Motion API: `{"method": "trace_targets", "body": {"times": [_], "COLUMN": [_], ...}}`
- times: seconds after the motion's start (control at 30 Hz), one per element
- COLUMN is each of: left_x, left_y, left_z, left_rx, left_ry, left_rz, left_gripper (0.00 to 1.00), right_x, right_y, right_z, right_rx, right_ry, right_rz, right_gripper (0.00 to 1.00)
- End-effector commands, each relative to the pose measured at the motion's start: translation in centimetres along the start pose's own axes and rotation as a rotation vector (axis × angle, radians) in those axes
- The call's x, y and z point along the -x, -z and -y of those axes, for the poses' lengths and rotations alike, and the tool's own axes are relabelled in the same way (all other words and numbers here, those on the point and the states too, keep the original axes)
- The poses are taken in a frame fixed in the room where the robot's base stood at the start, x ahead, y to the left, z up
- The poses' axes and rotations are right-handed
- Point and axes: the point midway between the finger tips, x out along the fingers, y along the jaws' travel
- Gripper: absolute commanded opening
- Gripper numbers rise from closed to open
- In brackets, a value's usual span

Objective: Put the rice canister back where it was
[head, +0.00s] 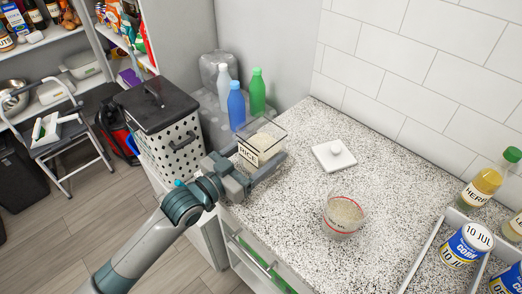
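The rice canister (262,143) is a clear, square, open-topped container with a "RICE" label and pale grains inside. It is at the far left corner of the speckled counter. My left gripper (260,161) has its fingers on either side of the canister's lower part and appears shut on it. The fingers hide the canister's base, so I cannot tell whether it touches the counter. A white square lid with a round knob (333,154) lies on the counter to its right. My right gripper is not in view.
A clear measuring cup with red markings (344,214) holds grains on the counter (290,215). Bottles and corn cans (466,245) stand at the right near a tray. Blue (236,105) and green (257,92) bottles stand beyond the counter's left end, beside a lidded basket (178,145).

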Motion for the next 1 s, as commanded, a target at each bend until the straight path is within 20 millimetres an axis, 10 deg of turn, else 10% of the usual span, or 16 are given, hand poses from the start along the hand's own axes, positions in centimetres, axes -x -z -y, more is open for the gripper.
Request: {"method": "trace_targets", "body": {"times": [0.47, 0.5, 0.53, 1.0], "left_x": [-0.01, 0.00, 0.00, 0.22], "left_y": [-0.17, -0.28, -0.27, 0.05], "left_z": [0.01, 0.00, 0.00, 0.00], "left_rx": [-0.001, 0.000, 0.000, 0.000], "left_ry": [0.000, 0.000, 0.000, 0.000], "left_rz": [-0.003, 0.000, 0.000, 0.001], "left_gripper": [0.41, 0.81, 0.89, 0.91], "right_x": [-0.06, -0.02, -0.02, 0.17], "right_y": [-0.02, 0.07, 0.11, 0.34], "right_z": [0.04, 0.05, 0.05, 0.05], "right_rx": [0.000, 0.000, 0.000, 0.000], "right_ry": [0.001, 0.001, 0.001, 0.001], "right_rz": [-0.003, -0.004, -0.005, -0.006], "right_gripper": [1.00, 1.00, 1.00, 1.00]}}
